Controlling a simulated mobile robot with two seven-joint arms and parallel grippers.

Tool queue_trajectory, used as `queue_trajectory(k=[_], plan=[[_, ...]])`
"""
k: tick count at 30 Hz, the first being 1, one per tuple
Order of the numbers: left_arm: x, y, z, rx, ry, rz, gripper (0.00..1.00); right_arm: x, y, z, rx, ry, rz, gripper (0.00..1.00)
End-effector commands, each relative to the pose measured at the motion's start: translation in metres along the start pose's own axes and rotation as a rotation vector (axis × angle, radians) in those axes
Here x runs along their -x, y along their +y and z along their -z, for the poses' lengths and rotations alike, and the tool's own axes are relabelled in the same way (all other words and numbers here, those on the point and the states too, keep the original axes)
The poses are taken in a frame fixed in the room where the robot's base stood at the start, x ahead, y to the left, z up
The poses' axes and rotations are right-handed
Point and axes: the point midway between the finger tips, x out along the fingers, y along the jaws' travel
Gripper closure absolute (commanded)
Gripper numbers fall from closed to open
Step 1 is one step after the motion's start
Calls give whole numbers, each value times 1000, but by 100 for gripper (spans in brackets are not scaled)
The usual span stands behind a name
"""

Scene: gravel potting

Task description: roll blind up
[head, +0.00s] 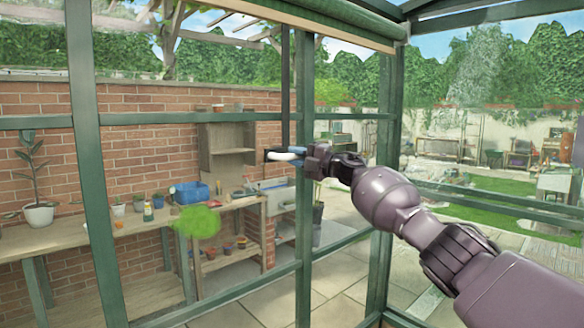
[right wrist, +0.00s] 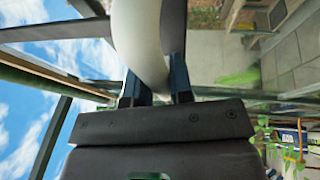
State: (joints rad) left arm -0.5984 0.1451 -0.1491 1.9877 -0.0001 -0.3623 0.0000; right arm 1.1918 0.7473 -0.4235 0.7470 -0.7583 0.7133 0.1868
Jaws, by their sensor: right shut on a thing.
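A dark strap (head: 285,85) hangs straight down in front of the glass from the top edge. A white handle (head: 283,156) is at the strap's lower end. My right gripper (head: 303,153) reaches in from the right and is shut on this handle. In the right wrist view the white handle (right wrist: 145,45) passes between the two blue fingers of my right gripper (right wrist: 158,87). The dark strap (right wrist: 172,25) shows beside it. My left gripper is in neither view.
Green frame posts (head: 88,150) and glass panes stand around the handle. Beyond are a wooden potting bench (head: 100,235) with pots and a blue tub (head: 190,192), a bright green clump (head: 197,222), and a brick wall (head: 35,100). Paving and lawn lie at right.

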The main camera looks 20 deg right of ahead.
Motion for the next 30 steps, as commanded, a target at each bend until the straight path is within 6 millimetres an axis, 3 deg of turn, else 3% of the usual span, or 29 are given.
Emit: queue_trajectory(k=[1,6,19,20,24,30], plan=[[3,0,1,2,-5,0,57,-1,9,-1,1,2,-1,100],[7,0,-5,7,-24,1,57,-2,18,-2,1,3,0,100],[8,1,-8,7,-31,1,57,-2,24,-3,2,1,-6,100],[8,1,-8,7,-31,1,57,-2,24,-3,2,1,-7,74],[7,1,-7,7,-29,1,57,-2,23,-3,1,1,-5,54],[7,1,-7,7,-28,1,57,-2,21,-3,1,2,-2,54]])
